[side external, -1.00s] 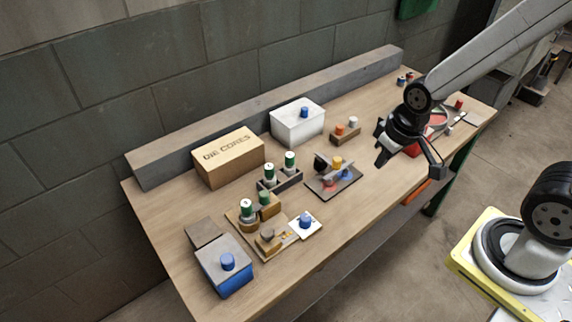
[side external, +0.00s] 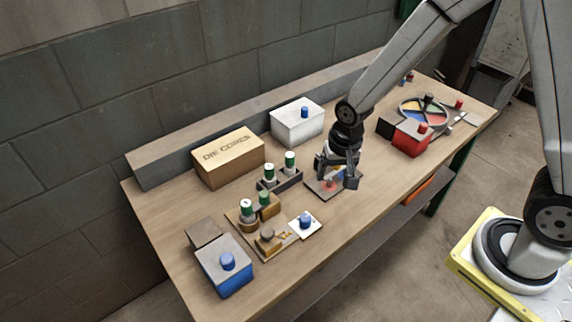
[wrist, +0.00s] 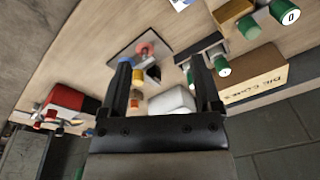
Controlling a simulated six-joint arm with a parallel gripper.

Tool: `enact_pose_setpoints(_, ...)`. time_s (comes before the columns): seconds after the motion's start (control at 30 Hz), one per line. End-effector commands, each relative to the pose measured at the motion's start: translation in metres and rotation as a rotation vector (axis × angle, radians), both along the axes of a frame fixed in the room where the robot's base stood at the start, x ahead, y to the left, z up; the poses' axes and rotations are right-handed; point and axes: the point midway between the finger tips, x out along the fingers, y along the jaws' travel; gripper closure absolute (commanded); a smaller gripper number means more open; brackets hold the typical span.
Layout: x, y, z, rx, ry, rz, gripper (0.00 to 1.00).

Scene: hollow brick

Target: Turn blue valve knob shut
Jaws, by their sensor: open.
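Several blue knobs show in the side view. One small blue knob (side external: 305,219) sits on a white square plate at the front of the bench. Another blue knob (side external: 228,261) is on top of a blue box, and a third (side external: 304,112) tops a white box. My gripper (side external: 337,181) is pointing down over the dark plate (side external: 313,190), which carries red, blue and orange parts. The gripper hides much of it.
A cardboard box (side external: 228,157), green-topped cylinders (side external: 269,172) and a wooden fixture (side external: 267,243) stand left of my gripper. A red box (side external: 410,140) and a round coloured tray (side external: 425,98) are to the right. A grey beam (side external: 170,161) runs along the back edge.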

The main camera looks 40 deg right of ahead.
Motion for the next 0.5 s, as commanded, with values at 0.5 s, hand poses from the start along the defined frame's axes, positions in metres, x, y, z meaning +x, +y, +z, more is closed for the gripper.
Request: enact_pose_setpoints(0.5, 0.032, 0.045, -0.087, 0.011, 0.1, -0.405, 0.19)
